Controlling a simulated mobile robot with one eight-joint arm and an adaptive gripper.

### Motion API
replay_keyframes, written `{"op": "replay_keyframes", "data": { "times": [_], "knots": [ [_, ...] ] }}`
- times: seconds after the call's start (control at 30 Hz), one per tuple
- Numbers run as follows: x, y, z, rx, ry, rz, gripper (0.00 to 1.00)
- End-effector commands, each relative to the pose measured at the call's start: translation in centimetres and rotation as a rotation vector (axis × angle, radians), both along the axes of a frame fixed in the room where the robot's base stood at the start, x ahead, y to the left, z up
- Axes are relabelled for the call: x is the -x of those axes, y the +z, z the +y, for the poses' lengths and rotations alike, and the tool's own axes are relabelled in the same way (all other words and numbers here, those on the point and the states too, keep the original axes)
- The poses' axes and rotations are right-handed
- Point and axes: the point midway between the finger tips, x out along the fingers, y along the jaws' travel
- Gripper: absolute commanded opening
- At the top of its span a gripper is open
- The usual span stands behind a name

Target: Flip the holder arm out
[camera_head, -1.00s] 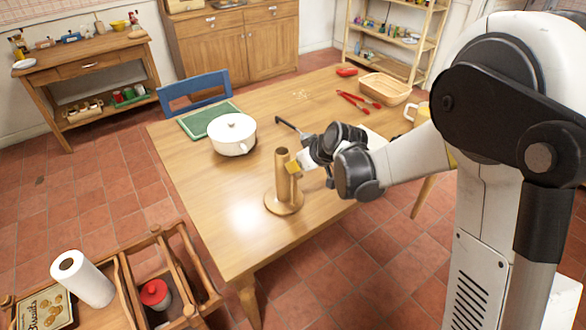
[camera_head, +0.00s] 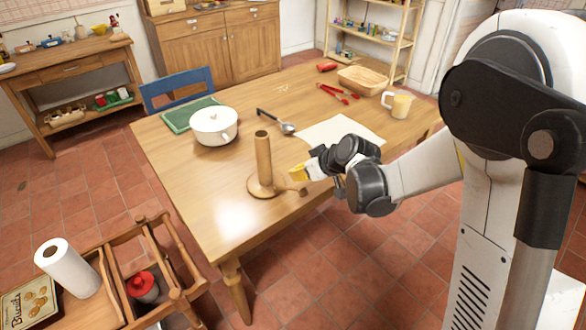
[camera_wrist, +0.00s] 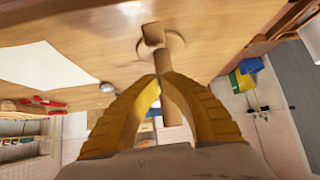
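The wooden holder stands on the table with its round base (camera_head: 256,190) and upright post (camera_head: 263,155). Its short holder arm (camera_head: 294,189) sticks out low to the right, away from the post. In the wrist view, which is upside down, the arm's end (camera_wrist: 152,35) lies in front of the base, and the post (camera_wrist: 174,100) runs down behind my fingers. My gripper (camera_head: 298,173) is just above and right of the arm, apart from the post. Its yellow fingertips (camera_wrist: 158,76) meet with nothing visible between them.
A white pot (camera_head: 213,124) on a green mat (camera_head: 180,117) and a ladle (camera_head: 277,122) are behind the holder. A pale sheet (camera_head: 340,131), red tongs (camera_head: 335,92), a basket (camera_head: 360,80) and a mug (camera_head: 399,104) lie farther right. The front left tabletop is clear.

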Motion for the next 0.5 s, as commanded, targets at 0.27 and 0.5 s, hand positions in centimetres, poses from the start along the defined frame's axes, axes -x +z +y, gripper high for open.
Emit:
{"op": "replay_keyframes", "data": {
  "times": [0.27, 0.5],
  "knots": [
    [0.3, 0.1, -0.3, 0.001, -0.001, 0.000, 0.00],
    [1.2, 0.2, -0.9, 0.001, -0.001, 0.000, 0.00]
  ]
}}
